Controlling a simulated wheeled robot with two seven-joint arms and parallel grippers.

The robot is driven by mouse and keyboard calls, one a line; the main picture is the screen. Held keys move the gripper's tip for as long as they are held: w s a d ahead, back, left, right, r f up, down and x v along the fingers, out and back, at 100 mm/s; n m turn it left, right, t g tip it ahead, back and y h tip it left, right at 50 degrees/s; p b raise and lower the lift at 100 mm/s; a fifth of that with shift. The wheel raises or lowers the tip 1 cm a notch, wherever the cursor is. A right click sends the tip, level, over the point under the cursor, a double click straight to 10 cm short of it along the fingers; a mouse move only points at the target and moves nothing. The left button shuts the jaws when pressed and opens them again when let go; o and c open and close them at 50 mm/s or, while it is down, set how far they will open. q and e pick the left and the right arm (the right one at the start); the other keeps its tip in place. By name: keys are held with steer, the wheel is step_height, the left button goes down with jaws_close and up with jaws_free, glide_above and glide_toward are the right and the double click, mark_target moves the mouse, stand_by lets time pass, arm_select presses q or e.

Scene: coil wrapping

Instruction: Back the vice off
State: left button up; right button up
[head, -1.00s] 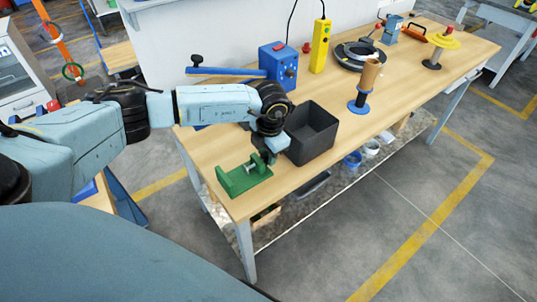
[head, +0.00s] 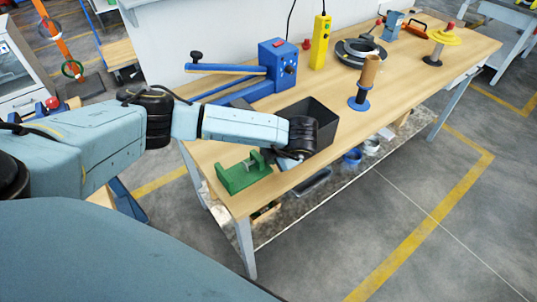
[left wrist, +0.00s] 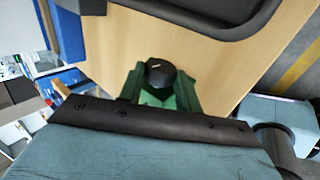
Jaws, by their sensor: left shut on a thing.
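My left gripper (head: 274,159) is at that end, shut on the vice's handle, which is mostly hidden by the gripper and wrist. In the left wrist view the green vice (left wrist: 183,94) lies beyond the black wrist edge, with a dark round knob (left wrist: 160,73) over it. The fingertips cannot be made out there. My right gripper is out of view.
A black open bin (head: 317,112) stands right behind my left wrist, very close to it. A blue machine with a long lever (head: 276,68), a yellow control box (head: 320,42) and a spool stand (head: 363,85) are farther back. The bench's front edge is close to the vice.

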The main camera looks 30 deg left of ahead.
arm_select(q)
steer(key=shift+s+a+f, duration=0.1)
steer(key=o, duration=0.6)
steer(key=shift+a+r+g+h, duration=0.2)
steer(key=shift+g+h, duration=0.2)
steer(key=shift+h, duration=0.4)
steer(key=shift+w+g+h, duration=0.2)
steer(key=shift+g+h, duration=0.2)
steer(key=shift+h, duration=0.5)
steer(key=shift+a, duration=0.1)
steer(key=h, duration=0.1)
steer(key=g+h+b, duration=0.1)
steer(key=h, duration=0.1)
steer(key=shift+w+a, duration=0.15)
steer(key=shift+a, duration=0.25)
steer(key=shift+r, duration=0.15)
